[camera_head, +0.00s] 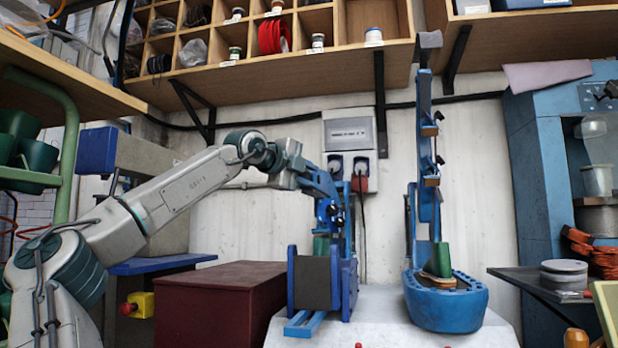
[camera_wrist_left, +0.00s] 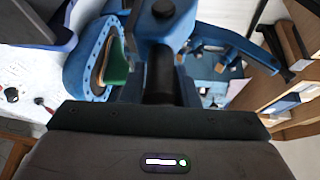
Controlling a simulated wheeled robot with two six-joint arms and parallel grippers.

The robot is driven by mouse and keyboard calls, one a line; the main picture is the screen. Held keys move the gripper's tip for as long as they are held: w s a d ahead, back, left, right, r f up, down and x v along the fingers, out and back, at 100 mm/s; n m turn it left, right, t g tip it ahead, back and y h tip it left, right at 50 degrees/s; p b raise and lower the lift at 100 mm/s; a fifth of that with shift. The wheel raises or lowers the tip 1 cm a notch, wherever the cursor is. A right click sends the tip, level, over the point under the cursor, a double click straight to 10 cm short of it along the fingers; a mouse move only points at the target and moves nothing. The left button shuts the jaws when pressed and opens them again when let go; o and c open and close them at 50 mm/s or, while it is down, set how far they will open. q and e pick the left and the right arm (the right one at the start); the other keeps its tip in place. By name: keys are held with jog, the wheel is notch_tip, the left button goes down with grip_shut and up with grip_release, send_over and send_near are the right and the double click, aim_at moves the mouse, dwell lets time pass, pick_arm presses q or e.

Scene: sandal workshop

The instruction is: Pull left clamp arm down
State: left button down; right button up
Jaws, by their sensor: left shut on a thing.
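The left clamp (camera_head: 335,285) is blue with a dark block and stands on the white bench. Its blue clamp arm (camera_head: 316,182) slants above it. My left gripper (camera_head: 300,170) reaches in from the left and is shut on the upper end of this arm. In the left wrist view, my dark gripper (camera_wrist_left: 160,118) lies across a black bar (camera_wrist_left: 159,75) on blue clamp parts; the fingertips are partly hidden. The right clamp (camera_head: 447,302) has an oval blue base with a green piece (camera_head: 439,260), and its blue arm (camera_head: 424,150) stands upright. My right gripper is not in view.
A dark red box (camera_head: 218,300) stands left of the clamps. A blue machine (camera_head: 540,170) stands at the right. A yellow box with a red button (camera_head: 137,305) is at lower left.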

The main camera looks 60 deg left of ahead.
pick_arm(q)
jog(key=shift+w+d+f, duration=0.25)
jog(key=shift+d+f, duration=0.1)
jog(key=shift+f, duration=0.35)
jog(key=c, duration=1.5)
grip_release()
jog(key=o, duration=0.3)
jog(key=shift+s+a, duration=0.15)
jog(key=shift+s, duration=0.1)
jog(key=shift+a+r, duration=0.15)
jog(key=shift+r, duration=0.05)
jog(key=v, duration=1)
jog(key=shift+s, duration=0.4)
jog(key=shift+r, duration=0.1)
